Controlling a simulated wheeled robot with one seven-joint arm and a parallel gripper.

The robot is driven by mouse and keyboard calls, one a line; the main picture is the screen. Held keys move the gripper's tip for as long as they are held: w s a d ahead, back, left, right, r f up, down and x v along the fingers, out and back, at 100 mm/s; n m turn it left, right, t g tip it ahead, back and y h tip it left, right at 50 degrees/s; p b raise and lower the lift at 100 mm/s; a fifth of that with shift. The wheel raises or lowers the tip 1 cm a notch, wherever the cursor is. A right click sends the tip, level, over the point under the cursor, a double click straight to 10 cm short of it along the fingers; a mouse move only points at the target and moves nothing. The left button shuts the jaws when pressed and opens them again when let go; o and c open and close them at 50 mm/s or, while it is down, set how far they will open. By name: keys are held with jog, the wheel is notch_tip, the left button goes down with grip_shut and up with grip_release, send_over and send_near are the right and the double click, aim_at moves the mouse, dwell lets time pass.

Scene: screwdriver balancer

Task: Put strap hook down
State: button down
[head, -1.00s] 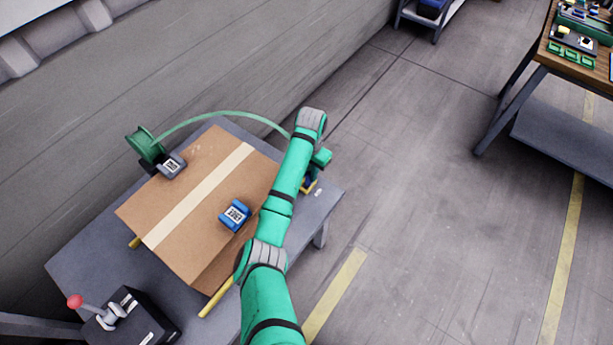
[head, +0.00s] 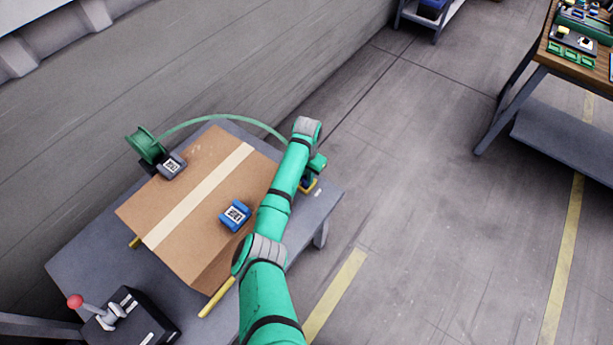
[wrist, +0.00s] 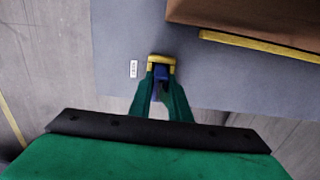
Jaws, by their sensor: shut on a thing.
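The strap hook (wrist: 161,59) shows in the wrist view as a small yellow piece at the jaw tips, above the grey table (wrist: 115,50). My gripper (wrist: 160,75) is shut on it; a blue part shows between the jaws. In the head view the yellow of the hook (head: 311,188) shows by the table's right edge, mostly hidden by my arm. A green strap (head: 215,117) arches from a green reel (head: 146,143) at the left, over the box, and passes behind my arm. I cannot tell whether the hook touches the table.
Yellow bars (wrist: 255,46) run beneath the box. A small white label (wrist: 133,68) lies left of the hook.

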jog(key=shift+w+d+f, duration=0.1)
jog(key=shift+d+f, duration=0.05)
jog(key=shift+f, duration=0.05)
jog(key=shift+f, duration=0.4)
jog(key=c, duration=1.7)
grip_release()
jog(key=shift+o, duration=0.2)
jog(key=shift+r, duration=0.1)
